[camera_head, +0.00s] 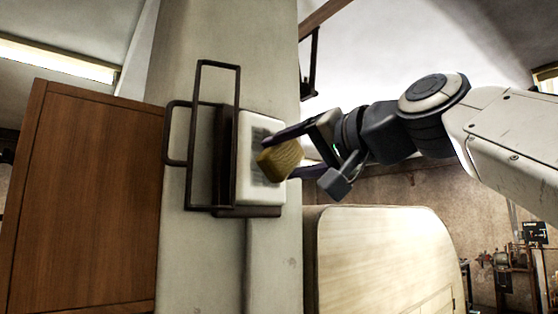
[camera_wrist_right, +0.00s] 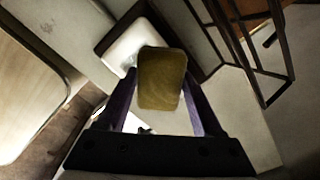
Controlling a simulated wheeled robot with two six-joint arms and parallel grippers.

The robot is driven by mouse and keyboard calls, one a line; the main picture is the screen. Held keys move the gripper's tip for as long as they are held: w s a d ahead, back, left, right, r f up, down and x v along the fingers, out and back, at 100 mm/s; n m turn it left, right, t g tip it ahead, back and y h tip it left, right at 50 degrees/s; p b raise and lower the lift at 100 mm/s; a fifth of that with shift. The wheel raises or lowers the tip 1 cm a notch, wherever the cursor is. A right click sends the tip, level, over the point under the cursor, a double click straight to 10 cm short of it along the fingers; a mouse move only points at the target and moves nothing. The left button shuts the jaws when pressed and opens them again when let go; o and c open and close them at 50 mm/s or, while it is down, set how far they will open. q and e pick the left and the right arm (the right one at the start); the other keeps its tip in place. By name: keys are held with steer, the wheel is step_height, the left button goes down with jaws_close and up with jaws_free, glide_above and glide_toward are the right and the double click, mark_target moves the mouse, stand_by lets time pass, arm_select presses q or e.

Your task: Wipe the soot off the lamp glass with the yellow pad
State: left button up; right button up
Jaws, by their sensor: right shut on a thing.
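The lamp glass (camera_head: 264,190) is a white block in a dark metal cage frame on a pale pillar in the head view. A grey soot smudge (camera_head: 259,137) shows on it, partly hidden behind the pad. My right gripper (camera_head: 290,155) is shut on the yellow pad (camera_head: 281,158) and holds it in front of the glass. Whether the pad touches the glass I cannot tell. In the right wrist view the pad (camera_wrist_right: 162,78) sits between the fingers, with the white glass (camera_wrist_right: 135,40) behind it. My left gripper is not in view.
The dark wire guard (camera_head: 238,85) of the lamp stands out to the left of the glass. A brown wooden cabinet (camera_head: 80,200) is at the left. A pale rounded wooden panel (camera_head: 385,255) stands below my right arm.

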mark_target(249, 167)
steer(key=p+x, duration=0.1)
steer(key=x, duration=0.3)
steer(key=shift+w+p, duration=0.1)
steer(key=shift+p, duration=0.25)
steer(key=shift+x, duration=0.9)
steer(key=shift+p+x, duration=0.6)
steer(key=shift+x, duration=0.45)
